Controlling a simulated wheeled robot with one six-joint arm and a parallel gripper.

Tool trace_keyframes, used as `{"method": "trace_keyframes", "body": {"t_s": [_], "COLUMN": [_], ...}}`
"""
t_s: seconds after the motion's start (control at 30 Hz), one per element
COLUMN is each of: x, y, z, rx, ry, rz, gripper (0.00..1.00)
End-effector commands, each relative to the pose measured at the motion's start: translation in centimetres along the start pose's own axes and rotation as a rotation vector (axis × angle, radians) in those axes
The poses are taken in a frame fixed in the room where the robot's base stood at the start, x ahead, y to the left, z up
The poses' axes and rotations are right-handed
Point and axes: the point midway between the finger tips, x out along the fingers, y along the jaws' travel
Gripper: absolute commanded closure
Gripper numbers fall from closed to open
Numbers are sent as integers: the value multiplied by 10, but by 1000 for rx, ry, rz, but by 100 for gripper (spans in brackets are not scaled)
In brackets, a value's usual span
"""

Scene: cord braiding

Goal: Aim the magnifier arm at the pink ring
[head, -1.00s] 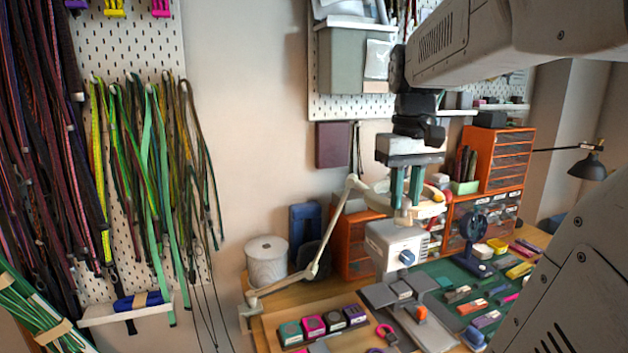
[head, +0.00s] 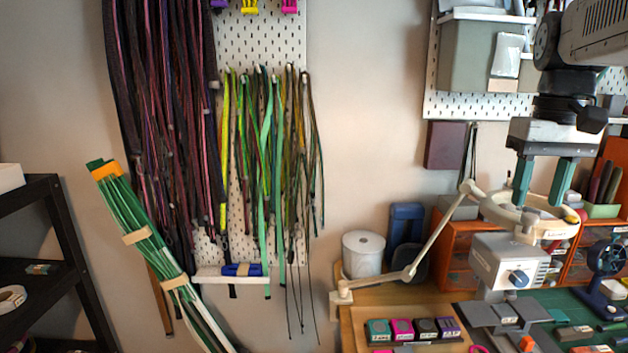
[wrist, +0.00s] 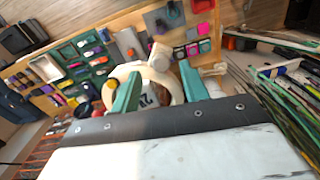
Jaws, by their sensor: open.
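The magnifier arm (head: 425,255) is a cream jointed arm clamped at the left edge of the bench. It ends at the right in a round lens head (head: 490,208), beside the grey box. My gripper (head: 540,198) has two green fingers pointing down at the lens head, spread apart with nothing held between them. In the wrist view the pale lens ring (wrist: 113,80) lies between and beyond the open fingers (wrist: 158,72). Contact cannot be told. The pink ring (head: 478,349) is cut off at the bottom edge of the head view.
A grey box with a blue knob (head: 495,265) stands below the lens head. Several coloured blocks (head: 402,330) line the bench front. A white spool (head: 362,255) stands behind the arm. Cords (head: 265,160) hang at left. A dark shelf (head: 60,240) stands far left.

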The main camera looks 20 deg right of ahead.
Motion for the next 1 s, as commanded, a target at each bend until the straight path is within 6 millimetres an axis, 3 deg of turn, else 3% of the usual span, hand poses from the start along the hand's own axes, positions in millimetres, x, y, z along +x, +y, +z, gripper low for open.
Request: {"method": "trace_keyframes", "body": {"t_s": [0.1, 0.3, 1.0], "x": [-21, -43, -46], "y": [0, -1, -1], "z": [0, 1, 1], "rx": [0, -3, -3], "ry": [2, 1, 0], "rz": [1, 1, 0], "gripper": [55, 55, 55]}}
